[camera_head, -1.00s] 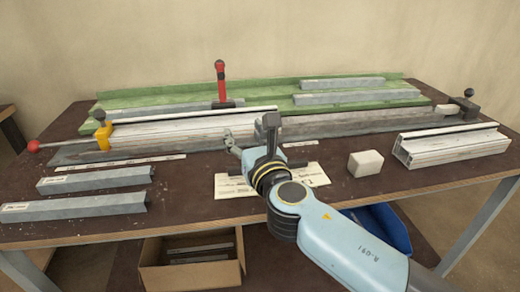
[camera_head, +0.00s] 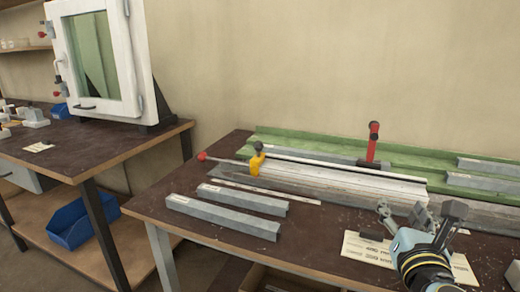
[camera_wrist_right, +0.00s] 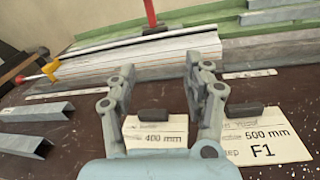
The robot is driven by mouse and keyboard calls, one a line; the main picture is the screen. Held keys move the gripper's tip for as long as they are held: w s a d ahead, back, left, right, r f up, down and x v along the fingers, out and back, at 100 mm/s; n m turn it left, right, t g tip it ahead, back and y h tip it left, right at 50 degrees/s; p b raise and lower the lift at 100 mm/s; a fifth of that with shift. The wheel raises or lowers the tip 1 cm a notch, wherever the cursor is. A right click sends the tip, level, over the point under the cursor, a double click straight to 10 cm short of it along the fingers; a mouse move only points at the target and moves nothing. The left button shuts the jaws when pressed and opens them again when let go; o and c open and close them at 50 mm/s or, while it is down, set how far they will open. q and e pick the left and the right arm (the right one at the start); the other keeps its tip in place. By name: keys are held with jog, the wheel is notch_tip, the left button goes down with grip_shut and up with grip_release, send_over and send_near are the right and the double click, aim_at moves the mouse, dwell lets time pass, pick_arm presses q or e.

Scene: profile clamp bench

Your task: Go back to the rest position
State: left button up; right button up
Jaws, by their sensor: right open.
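My right gripper (camera_head: 418,216) is over the front of the clamp bench, above a paper card (camera_head: 362,252). In the right wrist view its two fingers (camera_wrist_right: 160,84) stand apart with nothing between them. Beyond the fingers lies the clamp fixture with a light profile (camera_head: 350,180) along it. A yellow clamp (camera_head: 257,163) sits at its left end and a red-handled clamp (camera_head: 373,143) stands upright behind it. My left gripper is not in view.
Two grey profiles (camera_head: 222,217) lie at the bench's front left. A green rail (camera_head: 300,145) runs along the back. Another table (camera_head: 100,150) with a white framed window (camera_head: 98,60) stands at left, a blue bin (camera_head: 80,222) below it. A gap separates the tables.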

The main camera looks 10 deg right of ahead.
jog(key=s+d+f+m+g, duration=0.1)
jog(key=s+m+g, duration=0.1)
jog(key=m, duration=0.4)
jog(key=s+d+f+m+g, duration=0.1)
jog(key=s+d+m+g, duration=0.1)
jog(key=s+m, duration=0.3)
jog(key=s+d+f+m+g, duration=0.1)
jog(key=s+m+g, duration=0.2)
jog(key=m, duration=0.3)
jog(key=shift+s+d+m+h, duration=0.3)
jog(key=shift+s+d+h, duration=0.05)
jog(key=shift+s+h, duration=0.05)
jog(key=s+a+f+m+g+y, duration=0.3)
jog(key=s+a+m+g+y, duration=0.35)
jog(key=s+a+m, duration=0.55)
jog(key=s+d+f+n, duration=0.1)
jog(key=s+d+f, duration=0.1)
jog(key=f, duration=1.2)
jog(key=s+d+f, duration=0.1)
jog(key=s+f, duration=0.1)
jog(key=f, duration=1.3)
jog(key=s+d+f+g+y+b, duration=0.1)
jog(key=s+f, duration=1.3)
jog(key=s, duration=0.3)
jog(key=shift+s+f+g, duration=0.25)
jog(key=shift+g, duration=0.1)
